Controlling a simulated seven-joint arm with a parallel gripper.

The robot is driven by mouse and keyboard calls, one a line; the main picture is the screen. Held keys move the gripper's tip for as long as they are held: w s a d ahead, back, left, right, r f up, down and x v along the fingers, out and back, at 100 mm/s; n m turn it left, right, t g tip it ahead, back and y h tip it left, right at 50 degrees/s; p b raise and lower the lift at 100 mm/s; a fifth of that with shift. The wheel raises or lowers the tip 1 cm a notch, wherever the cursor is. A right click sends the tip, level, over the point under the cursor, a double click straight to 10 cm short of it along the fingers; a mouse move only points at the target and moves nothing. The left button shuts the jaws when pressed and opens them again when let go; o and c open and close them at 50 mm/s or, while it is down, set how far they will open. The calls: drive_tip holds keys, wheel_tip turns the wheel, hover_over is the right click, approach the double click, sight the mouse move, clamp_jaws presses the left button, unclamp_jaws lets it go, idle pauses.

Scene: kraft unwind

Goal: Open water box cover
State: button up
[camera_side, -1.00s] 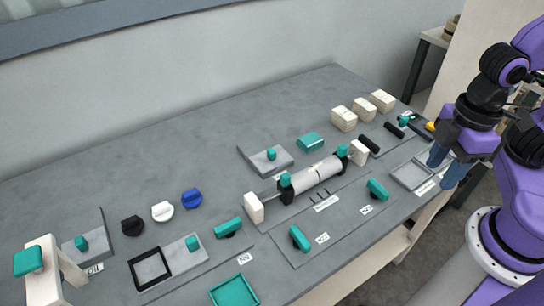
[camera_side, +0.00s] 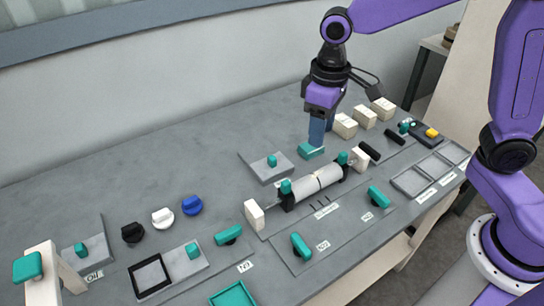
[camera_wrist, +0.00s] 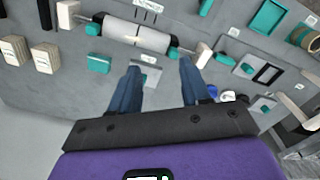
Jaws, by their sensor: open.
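A flat grey cover plate (camera_side: 265,167) with a teal knob (camera_side: 272,160) lies at the back of the table, behind the white roller. I take it for the water box cover, though no readable label confirms this. My gripper (camera_side: 318,132) points down above the back of the table, right of the plate in the side view, overlapping a teal block (camera_side: 311,152). In the wrist view, my gripper (camera_wrist: 160,66) is open and empty. The plate's teal knob (camera_wrist: 149,59) shows between its blue fingers, nearer the left one, and the teal block (camera_wrist: 99,63) lies outside them.
The white roller (camera_side: 318,182) lies in front, between white end blocks. Cream boxes (camera_side: 364,116) stand to the right. Black, white and blue knobs (camera_side: 192,205) and a similar plate with a teal knob (camera_side: 95,247), near an OIL label, are at left. The table's back left is clear.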

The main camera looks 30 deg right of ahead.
drive_tip(key=w+a+f+m, duration=0.1)
drive_tip(key=w+f+m, duration=0.15)
drive_tip(key=w, duration=0.65)
drive_tip(key=m, duration=0.3)
hover_over(272, 158)
wheel_tip(272, 158, down, 3)
wheel_tip(272, 158, down, 17)
drive_tip(key=shift+w+r, duration=0.1)
clamp_jaws()
